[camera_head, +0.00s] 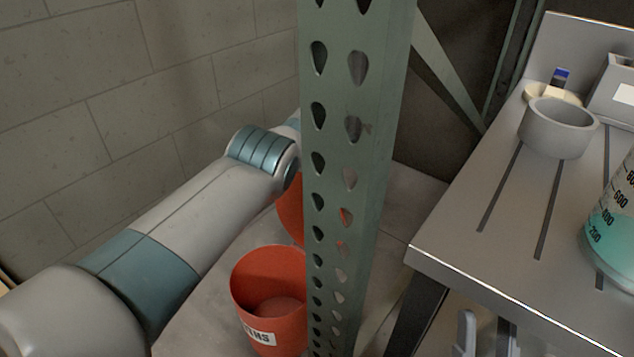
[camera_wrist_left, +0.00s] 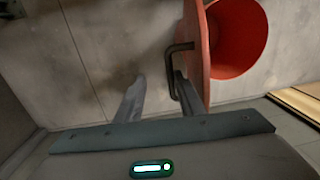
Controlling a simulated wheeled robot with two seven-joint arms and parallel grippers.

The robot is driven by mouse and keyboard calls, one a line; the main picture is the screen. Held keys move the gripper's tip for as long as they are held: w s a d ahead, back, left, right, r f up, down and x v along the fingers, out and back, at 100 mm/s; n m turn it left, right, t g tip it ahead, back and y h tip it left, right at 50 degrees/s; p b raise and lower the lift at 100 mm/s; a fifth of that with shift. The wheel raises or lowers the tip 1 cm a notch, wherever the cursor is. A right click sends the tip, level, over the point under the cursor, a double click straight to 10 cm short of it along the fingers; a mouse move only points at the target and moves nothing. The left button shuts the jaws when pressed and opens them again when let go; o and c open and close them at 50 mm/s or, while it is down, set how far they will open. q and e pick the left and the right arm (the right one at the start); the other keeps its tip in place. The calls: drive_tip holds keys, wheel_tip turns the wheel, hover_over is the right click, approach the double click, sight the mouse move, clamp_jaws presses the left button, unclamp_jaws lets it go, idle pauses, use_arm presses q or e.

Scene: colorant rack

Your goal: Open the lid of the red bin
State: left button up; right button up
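The red bin (camera_head: 246,292) stands on the floor left of the green post, its mouth uncovered and a white label on its front. In the left wrist view the bin (camera_wrist_left: 246,38) lies at the upper right. Its red lid (camera_head: 291,215) stands steeply raised behind it, partly hidden by the post and my left arm; the left wrist view shows the lid (camera_wrist_left: 197,45) nearly edge-on, with a dark handle (camera_wrist_left: 172,58). My left gripper (camera_wrist_left: 157,80) is open, its right finger beside the handle; the post hides it in the head view. My right gripper (camera_head: 487,328) appears open and empty below the bench.
The green perforated post (camera_head: 365,150) stands upright just right of the bin. A metal bench (camera_head: 470,240) at the right holds a grey cup (camera_head: 556,130) and a beaker of teal liquid (camera_head: 615,235). A block wall (camera_head: 120,110) is at the left.

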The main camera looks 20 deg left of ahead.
use_arm(q)
drive_tip(key=shift+w+d+f, duration=0.1)
drive_tip(key=shift+w+d, duration=0.1)
drive_tip(key=shift+d, duration=0.1)
use_arm(e)
drive_tip(key=shift+w+d, duration=0.1)
drive_tip(key=shift+w, duration=0.05)
use_arm(q)
drive_tip(key=shift+a, duration=0.1)
use_arm(e)
drive_tip(key=shift+r, duration=0.1)
